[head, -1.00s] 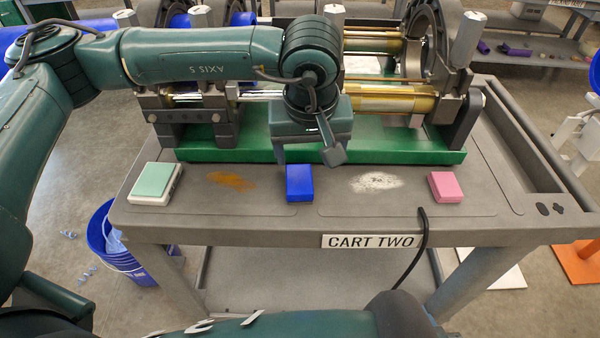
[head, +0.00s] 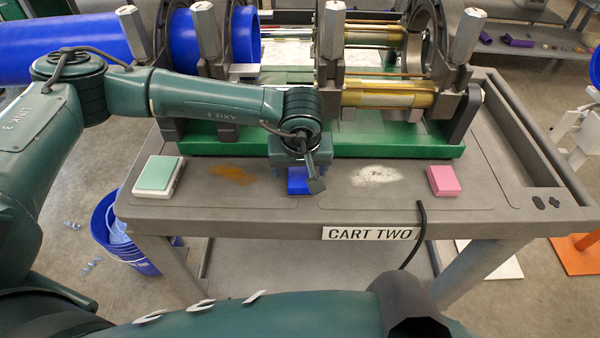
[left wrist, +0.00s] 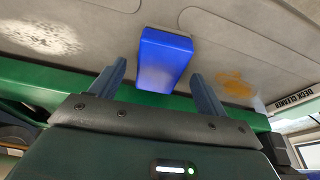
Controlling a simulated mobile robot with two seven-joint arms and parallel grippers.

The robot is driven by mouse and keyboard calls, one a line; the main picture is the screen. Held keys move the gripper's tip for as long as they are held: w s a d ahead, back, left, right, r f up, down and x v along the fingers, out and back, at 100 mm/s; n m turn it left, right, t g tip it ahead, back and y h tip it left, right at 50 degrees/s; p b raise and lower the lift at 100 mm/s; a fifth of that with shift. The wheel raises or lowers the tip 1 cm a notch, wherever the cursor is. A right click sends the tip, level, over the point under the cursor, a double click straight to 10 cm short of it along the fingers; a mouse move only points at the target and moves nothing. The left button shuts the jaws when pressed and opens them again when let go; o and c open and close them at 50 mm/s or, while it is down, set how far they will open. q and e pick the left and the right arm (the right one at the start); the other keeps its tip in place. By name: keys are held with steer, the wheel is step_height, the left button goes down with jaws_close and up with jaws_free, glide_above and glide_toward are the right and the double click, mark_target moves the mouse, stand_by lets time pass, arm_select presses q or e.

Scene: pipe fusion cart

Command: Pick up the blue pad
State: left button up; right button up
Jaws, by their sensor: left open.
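The blue pad (head: 299,181) lies on the cart top between the brown stain and the white powder patch. In the head view my left gripper (head: 300,188) is over it and hides part of it. In the left wrist view the blue pad (left wrist: 164,60) shows between and just beyond the two open fingers (left wrist: 158,88), with space on both sides. The fingers do not appear to touch it. The right gripper cannot be made out in these views.
A green-and-white pad (head: 158,176) lies at the left of the cart top and a pink pad (head: 443,181) at the right. The green-based fusion machine (head: 400,148) stands behind. A black cable (head: 419,225) hangs over the front edge. A blue bucket (head: 118,240) stands on the floor.

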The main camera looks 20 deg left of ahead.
arm_select(q)
steer(key=shift+w+f, duration=0.15)
steer(key=shift+f, duration=0.35)
steer(key=c, duration=1)
